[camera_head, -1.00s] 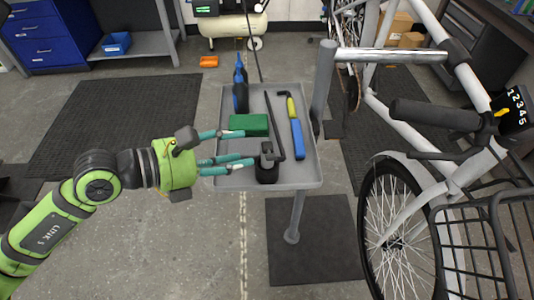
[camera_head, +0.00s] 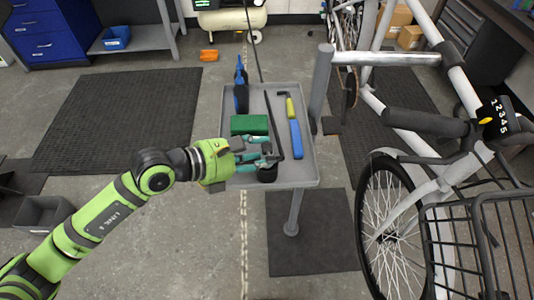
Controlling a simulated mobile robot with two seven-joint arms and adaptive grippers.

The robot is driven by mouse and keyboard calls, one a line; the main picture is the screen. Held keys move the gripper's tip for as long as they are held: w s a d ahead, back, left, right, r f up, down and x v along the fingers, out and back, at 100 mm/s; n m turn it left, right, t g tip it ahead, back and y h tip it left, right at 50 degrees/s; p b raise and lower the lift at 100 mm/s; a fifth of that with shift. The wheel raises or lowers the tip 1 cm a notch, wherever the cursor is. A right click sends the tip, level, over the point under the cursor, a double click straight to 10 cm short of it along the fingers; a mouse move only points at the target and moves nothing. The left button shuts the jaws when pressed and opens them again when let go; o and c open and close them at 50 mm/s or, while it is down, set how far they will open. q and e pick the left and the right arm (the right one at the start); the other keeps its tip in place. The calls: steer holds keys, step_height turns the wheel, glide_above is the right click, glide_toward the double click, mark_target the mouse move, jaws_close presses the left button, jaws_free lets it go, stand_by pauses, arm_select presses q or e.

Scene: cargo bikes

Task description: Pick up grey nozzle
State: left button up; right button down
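The grey nozzle (camera_head: 267,175) is dark and stands near the front edge of the grey tray (camera_head: 309,174). A thin dark hose runs from the back down to it. My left gripper (camera_head: 274,150) reaches in from the left, with its teal fingers spread apart at the nozzle's upper part. The fingers hide much of that part, and I cannot tell whether they touch it. The nozzle still rests on the tray. My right gripper is not in view.
A white bicycle (camera_head: 425,140) stands close on the right. The floor on the left is mostly clear.

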arm_select(q)
steer(key=shift+c, duration=1.1)
